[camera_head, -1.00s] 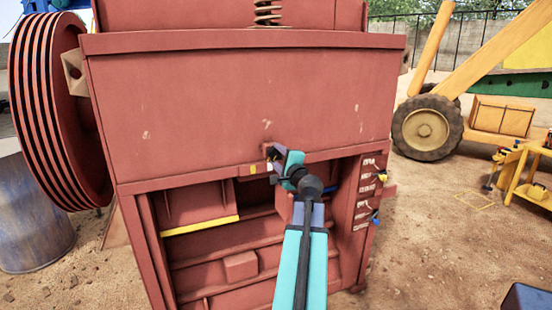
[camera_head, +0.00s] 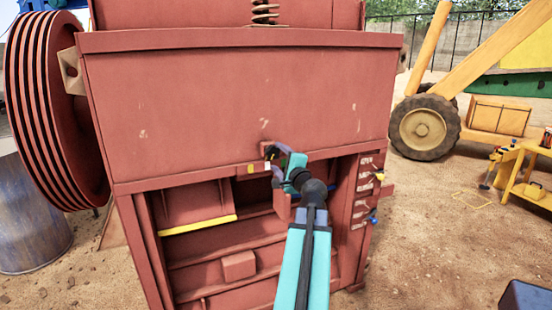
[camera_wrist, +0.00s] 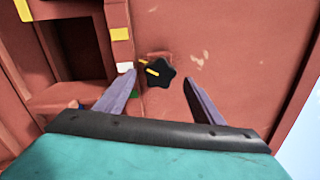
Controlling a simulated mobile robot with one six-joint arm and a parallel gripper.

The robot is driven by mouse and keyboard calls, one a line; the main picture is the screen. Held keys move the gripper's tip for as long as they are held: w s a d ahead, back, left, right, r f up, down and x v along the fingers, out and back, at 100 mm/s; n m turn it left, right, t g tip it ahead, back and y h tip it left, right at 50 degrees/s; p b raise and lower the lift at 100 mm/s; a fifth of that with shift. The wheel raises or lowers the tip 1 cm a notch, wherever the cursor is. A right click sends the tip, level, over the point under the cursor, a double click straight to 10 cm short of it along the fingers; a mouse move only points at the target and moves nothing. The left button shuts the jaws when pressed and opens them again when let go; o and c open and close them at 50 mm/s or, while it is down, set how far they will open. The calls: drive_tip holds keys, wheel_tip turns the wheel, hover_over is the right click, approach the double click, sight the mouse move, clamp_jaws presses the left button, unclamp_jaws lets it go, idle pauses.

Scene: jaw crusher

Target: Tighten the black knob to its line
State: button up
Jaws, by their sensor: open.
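The black knob (camera_wrist: 161,74) is star-shaped with a yellow pointer stripe and sits on the red crusher face in the wrist view. The stripe points up and left. A white mark (camera_wrist: 125,67) lies to its left, and a green mark (camera_wrist: 135,96) is partly behind a finger. I cannot tell which mark is the line. My gripper (camera_wrist: 160,76) is open, with one purple finger on each side of the knob in the picture; I see no contact. In the head view my gripper (camera_head: 277,163) is at the panel's lower edge and largely covers the knob.
The red crusher (camera_head: 240,95) fills the middle, with an open recess below the panel. A side post (camera_head: 355,205) with white labels and coloured parts stands right of my arm. A blue barrel (camera_head: 35,225) is at left.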

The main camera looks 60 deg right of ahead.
drive_tip(key=b+v, duration=0.2)
drive_tip(key=v, duration=0.3)
drive_tip(key=shift+f, duration=0.1)
drive_tip(key=shift+s+a+b, duration=0.1)
drive_tip(key=shift+b, duration=0.4)
drive_tip(key=b+v, duration=0.2)
drive_tip(key=b, duration=0.5)
drive_tip(key=shift+a, duration=0.1)
drive_tip(key=shift+b+v, duration=1.4)
drive_tip(key=shift+b, duration=0.1)
